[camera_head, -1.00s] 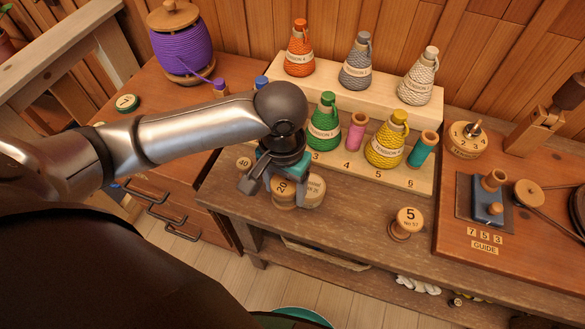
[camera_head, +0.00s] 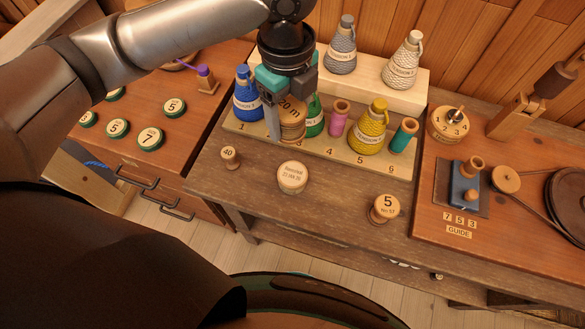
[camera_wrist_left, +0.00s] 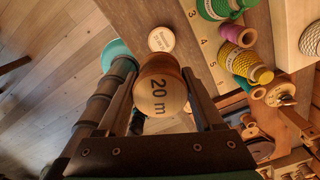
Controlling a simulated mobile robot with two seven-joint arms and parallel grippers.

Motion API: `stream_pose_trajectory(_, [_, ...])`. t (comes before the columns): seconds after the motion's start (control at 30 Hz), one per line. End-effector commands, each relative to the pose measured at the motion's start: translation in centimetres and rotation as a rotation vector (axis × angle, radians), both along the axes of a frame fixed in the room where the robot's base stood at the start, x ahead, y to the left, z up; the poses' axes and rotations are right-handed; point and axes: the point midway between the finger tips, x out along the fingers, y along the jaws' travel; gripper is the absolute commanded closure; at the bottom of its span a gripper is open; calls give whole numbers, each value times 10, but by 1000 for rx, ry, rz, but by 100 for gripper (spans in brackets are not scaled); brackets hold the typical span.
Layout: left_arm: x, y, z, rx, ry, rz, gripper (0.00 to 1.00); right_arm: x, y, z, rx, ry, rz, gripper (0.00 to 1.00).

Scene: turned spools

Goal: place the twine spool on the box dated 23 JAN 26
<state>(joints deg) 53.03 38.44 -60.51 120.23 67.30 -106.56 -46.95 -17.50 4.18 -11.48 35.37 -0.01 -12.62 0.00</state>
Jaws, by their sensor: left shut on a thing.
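The twine spool (camera_head: 292,107), wooden with "20 m" on its end, is in my left gripper (camera_head: 288,120), which is shut on it. In the wrist view the spool (camera_wrist_left: 160,88) sits between both fingers (camera_wrist_left: 162,105), its marked end facing the camera. The round pale box (camera_head: 292,178) stands on the bench, its small lid label appearing to read 23 JAN 26. The box (camera_wrist_left: 161,39) also shows beyond the spool in the wrist view. The spool is held up, apart from the box, and appears above and behind it in the head view. My right gripper is out of view.
A numbered rack (camera_head: 330,152) with a green cone (camera_head: 314,118), a yellow cone (camera_head: 370,130) and small spools stands behind the box. A small "40" spool (camera_head: 230,157) stands left of the box and a "5" spool (camera_head: 384,208) right. Bench around the box is clear.

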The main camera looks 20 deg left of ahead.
Motion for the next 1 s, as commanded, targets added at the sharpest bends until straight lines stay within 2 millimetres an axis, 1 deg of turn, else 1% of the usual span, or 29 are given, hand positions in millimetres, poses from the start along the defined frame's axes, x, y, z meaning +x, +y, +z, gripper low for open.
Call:
stream_pose_trajectory(0.03, [2,-2,8,2,-3,-76,89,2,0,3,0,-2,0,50])
stream_pose_trajectory(0.1, [3,-3,14,6,-5,-172,89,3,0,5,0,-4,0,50])
stream_pose_trajectory(0.2, [3,-4,20,10,-4,-269,89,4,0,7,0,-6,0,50])
stream_pose_trajectory(0.3, [3,-5,20,12,-2,-321,89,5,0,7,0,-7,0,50])
stream_pose_trajectory(0.37, [3,-5,15,13,-1,-334,89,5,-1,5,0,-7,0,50])
stream_pose_trajectory(0.47, [2,-4,-6,13,2,-339,89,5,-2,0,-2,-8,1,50])
stream_pose_trajectory(0.6, [2,-4,-45,14,3,-337,89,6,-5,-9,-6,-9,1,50])
stream_pose_trajectory(0.8, [2,-4,-98,14,1,-336,89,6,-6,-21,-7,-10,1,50])
stream_pose_trajectory(0.9, [3,-5,-118,13,-1,-336,89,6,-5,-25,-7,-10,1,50])
stream_pose_trajectory(1.0, [3,-5,-130,12,-2,-337,89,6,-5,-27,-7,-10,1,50])
